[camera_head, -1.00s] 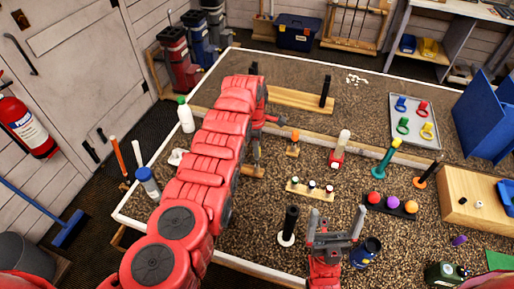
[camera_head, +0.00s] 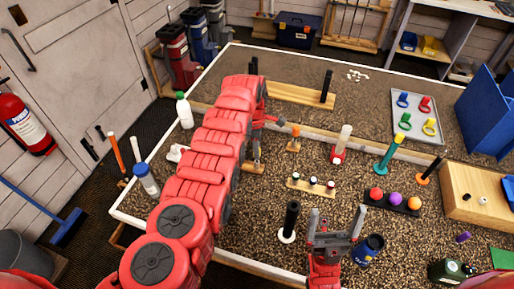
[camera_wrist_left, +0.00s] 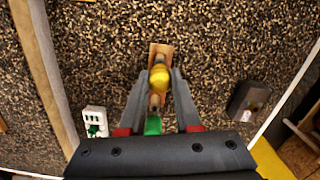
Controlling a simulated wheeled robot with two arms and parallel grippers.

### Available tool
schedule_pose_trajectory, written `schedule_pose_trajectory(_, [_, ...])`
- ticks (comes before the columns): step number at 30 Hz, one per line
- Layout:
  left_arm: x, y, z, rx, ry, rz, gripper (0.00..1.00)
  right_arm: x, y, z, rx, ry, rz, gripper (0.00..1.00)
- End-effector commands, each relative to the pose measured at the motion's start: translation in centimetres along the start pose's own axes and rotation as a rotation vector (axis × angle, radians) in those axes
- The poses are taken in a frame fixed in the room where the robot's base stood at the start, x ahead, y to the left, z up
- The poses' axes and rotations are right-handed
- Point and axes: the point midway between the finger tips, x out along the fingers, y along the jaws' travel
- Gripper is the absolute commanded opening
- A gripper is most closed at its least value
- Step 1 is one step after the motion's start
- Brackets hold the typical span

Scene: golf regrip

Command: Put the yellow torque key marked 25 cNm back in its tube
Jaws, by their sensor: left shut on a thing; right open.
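My left gripper (camera_wrist_left: 165,80) is shut on a rounded yellow piece (camera_wrist_left: 159,78), which I take for the torque key. Its 25 cNm marking cannot be read. A small tan wooden block (camera_wrist_left: 161,50) lies below and behind it; it also shows under my left arm in the head view (camera_head: 252,167). A green piece (camera_wrist_left: 153,125) shows nearer the wrist, between the fingers. I cannot tell whether it belongs to the key. The tube is not clearly seen, nor whether the key is in it. My right gripper (camera_head: 335,222) is open and empty at front centre.
A similar wooden stand with an orange top (camera_head: 294,138) is right of my left gripper. A rack of small bottles (camera_head: 313,187), a black upright grip (camera_head: 290,220) and a ball tray (camera_head: 393,203) stand nearer. A grey tray (camera_head: 422,101) with coloured rings lies far right.

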Motion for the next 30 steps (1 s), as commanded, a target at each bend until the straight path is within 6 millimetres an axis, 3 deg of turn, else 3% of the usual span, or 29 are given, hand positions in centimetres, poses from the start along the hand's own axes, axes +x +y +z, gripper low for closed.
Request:
schedule_pose_trajectory(1, [0.2,0.0,0.0,0.000,0.000,0.000,0.00,-0.2,0.0,0.0,0.000,0.000,0.000,0.99])
schedule_pose_trajectory(2, [0.1,0.0,0.0,0.000,0.000,0.000,0.37,-0.1,0.0,0.0,0.000,0.000,0.000,0.99])
schedule_pose_trajectory(7, [0.1,0.0,0.0,0.000,0.000,0.000,0.67,-0.1,0.0,0.0,0.000,0.000,0.000,0.99])
schedule_pose_trajectory(15, [0.0,0.0,0.0,0.000,0.000,0.000,0.67,0.0,0.0,0.0,0.000,0.000,0.000,0.99])
schedule_pose_trajectory(19, [-0.9,0.0,0.0,0.000,0.000,0.000,0.67,0.9,0.0,-0.1,0.000,0.000,0.000,0.99])
schedule_pose_trajectory(23, [-3.2,0.0,0.0,-0.001,0.000,0.000,0.67,3.0,0.1,-0.5,0.000,0.000,0.000,0.99])
schedule_pose_trajectory(30, [-9.3,0.0,0.1,0.000,0.000,0.002,0.67,7.8,0.4,-1.3,0.000,0.000,0.000,0.99])
